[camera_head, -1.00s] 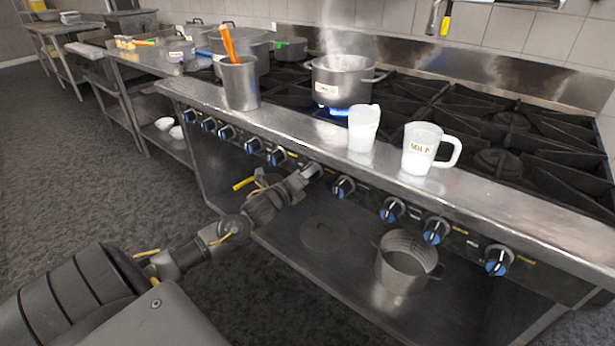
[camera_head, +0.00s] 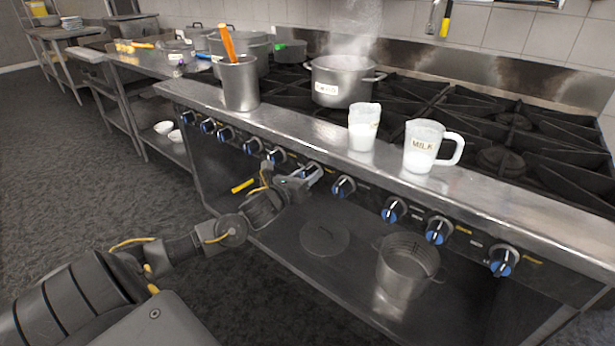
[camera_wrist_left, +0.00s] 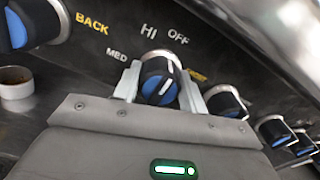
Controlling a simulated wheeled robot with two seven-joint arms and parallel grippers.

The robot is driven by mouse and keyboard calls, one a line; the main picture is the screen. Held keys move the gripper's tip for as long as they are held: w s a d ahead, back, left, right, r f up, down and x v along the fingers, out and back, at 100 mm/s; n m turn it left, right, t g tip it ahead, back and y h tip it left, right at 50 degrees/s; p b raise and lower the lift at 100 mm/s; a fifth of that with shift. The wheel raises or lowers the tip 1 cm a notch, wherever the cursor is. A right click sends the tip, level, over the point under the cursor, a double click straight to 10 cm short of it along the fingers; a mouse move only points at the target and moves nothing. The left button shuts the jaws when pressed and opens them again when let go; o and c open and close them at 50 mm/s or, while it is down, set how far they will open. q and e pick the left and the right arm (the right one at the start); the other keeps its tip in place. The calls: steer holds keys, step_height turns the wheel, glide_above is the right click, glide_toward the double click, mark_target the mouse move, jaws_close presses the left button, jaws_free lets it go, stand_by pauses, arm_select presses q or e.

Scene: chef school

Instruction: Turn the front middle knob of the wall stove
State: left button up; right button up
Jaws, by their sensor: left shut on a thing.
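The wall stove (camera_head: 420,185) has a row of black and blue knobs along its front panel. My left gripper (camera_head: 308,177) is at a middle knob (camera_head: 313,168), mostly covering it in the head view. In the left wrist view, its two fingers (camera_wrist_left: 161,84) are shut on the knob (camera_wrist_left: 157,82), one on each side. The white mark on this knob points up and slightly right, toward the OFF label (camera_wrist_left: 178,37). HI and MED labels are to its left. My right gripper is not in view.
A steaming pot (camera_head: 340,82) stands on the stove with no visible flame. A utensil pot (camera_head: 240,88), a white measuring cup (camera_head: 363,128) and a milk jug (camera_head: 422,147) stand on the front ledge. A metal pot (camera_head: 405,270) and a lid (camera_head: 324,238) are on the lower shelf.

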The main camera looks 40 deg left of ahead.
arm_select(q)
steer(key=shift+f, duration=0.15)
stand_by(0.3)
steer(key=o, duration=1)
steer(key=shift+c, duration=0.2)
steer(key=shift+s, duration=0.1)
steer(key=s, duration=1)
steer(key=shift+s, duration=0.35)
steer(key=shift+d, duration=0.1)
